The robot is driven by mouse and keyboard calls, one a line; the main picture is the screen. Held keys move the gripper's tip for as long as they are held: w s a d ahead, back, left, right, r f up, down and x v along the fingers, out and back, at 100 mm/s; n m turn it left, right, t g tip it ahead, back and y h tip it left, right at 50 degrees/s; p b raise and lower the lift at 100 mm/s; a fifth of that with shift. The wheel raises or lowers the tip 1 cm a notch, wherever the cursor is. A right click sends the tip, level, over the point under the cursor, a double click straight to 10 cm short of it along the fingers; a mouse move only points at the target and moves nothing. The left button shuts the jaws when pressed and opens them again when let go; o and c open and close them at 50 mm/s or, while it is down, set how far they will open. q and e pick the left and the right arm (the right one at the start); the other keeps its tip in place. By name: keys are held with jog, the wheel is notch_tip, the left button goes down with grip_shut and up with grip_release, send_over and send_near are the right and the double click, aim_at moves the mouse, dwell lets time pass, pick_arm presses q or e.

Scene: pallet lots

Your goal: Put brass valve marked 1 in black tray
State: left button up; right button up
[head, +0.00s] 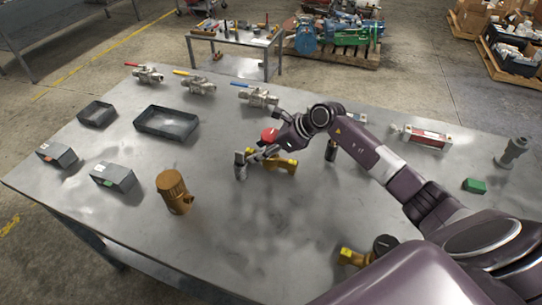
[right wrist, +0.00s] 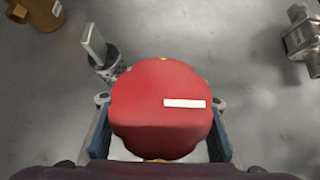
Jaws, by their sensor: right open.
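A brass valve (head: 283,166) with a red round handwheel (head: 269,134) lies on the middle of the table. In the right wrist view the red handwheel (right wrist: 160,112) fills the centre and bears a single white bar. My right gripper (head: 262,153) is open, its fingers on either side of the handwheel; I cannot tell whether they touch it. My left gripper is not in view.
A grey fitting (head: 240,172) stands close beside the valve. A brass pipe fitting (head: 173,190) stands left of it. Another brass valve (head: 354,257) with a black handwheel lies near the front. Ball valves, including a blue-handled one (head: 259,96), line the back edge. Grey boxes (head: 113,178) lie left.

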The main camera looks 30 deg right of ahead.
jog(key=shift+w+a+f, duration=0.2)
jog(key=shift+w+f, duration=0.05)
jog(key=shift+s, duration=0.1)
jog(key=shift+c, duration=0.6)
grip_shut()
jog(key=shift+r, duration=0.15)
